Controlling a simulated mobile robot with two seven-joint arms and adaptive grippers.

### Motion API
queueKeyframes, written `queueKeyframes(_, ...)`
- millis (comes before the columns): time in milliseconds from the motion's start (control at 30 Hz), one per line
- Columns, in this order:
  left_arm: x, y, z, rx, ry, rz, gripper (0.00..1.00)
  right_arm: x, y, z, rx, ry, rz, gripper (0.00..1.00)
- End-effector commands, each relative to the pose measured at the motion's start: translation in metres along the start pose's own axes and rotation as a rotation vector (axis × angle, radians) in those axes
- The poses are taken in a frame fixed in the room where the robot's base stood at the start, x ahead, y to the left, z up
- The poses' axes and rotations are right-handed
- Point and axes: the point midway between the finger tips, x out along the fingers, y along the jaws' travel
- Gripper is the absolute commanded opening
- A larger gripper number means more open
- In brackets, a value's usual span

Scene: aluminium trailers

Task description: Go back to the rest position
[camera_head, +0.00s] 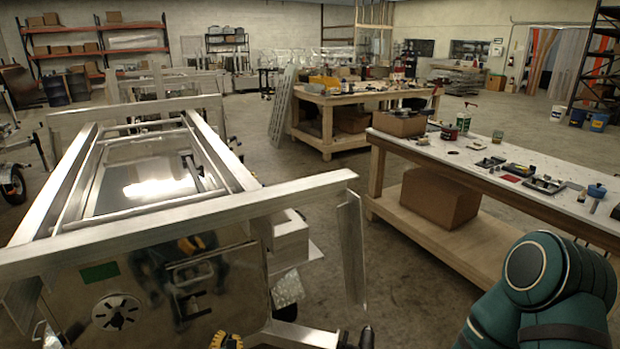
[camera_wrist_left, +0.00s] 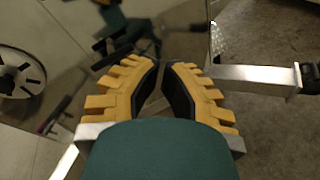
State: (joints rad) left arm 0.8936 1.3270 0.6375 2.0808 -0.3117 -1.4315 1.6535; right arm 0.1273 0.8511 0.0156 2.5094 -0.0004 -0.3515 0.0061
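My left gripper (camera_head: 227,341) shows only as a bit of yellow at the bottom edge of the head view, in front of the trailer's metal end panel. In the left wrist view its two yellow toothed fingers with black pads (camera_wrist_left: 161,66) come together at the tips, with nothing seen between them. My right arm shows as a teal link at the lower right of the head view. My right gripper is out of view. The aluminium trailer (camera_head: 100,240) stands close in front on the left, its shiny panel reflecting parts of me.
A long workbench (camera_head: 470,165) with tools and a cardboard box (camera_head: 438,198) on its lower shelf stands to the right. Another wooden bench (camera_head: 330,112) is farther back. Bare floor (camera_head: 325,240) lies between trailer and workbench. A metal bar (camera_wrist_left: 258,75) runs beside the fingers in the wrist view.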

Motion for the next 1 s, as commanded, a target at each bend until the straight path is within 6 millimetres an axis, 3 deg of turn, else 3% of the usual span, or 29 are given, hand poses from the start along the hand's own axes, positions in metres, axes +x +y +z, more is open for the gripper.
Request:
queueKeyframes(33, -0.011, -0.029, 0.01, 0.162, -0.015, -0.129, 0.0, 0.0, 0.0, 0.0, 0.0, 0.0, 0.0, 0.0)
queueKeyframes(100, -0.031, -0.065, 0.013, 0.4, -0.038, -0.303, 0.0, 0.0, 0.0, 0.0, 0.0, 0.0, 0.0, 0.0)
queueKeyframes(200, -0.066, -0.103, 0.011, 0.737, -0.103, -0.533, 0.0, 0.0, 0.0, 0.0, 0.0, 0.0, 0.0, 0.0)
queueKeyframes(333, -0.118, -0.132, 0.0, 1.153, -0.233, -0.812, 0.0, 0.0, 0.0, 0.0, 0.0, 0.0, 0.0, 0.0)
queueKeyframes(500, -0.186, -0.136, -0.018, 1.608, -0.466, -1.138, 0.0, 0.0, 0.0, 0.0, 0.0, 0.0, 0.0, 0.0)
queueKeyframes(700, -0.241, -0.12, -0.03, 1.891, -0.715, -1.388, 0.0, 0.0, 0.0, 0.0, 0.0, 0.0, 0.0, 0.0)
queueKeyframes(833, -0.256, -0.113, -0.032, 1.952, -0.795, -1.455, 0.0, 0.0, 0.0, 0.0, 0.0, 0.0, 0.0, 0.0)
queueKeyframes(1000, -0.259, -0.112, -0.033, 1.963, -0.812, -1.467, 0.0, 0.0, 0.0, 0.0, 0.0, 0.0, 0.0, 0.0)
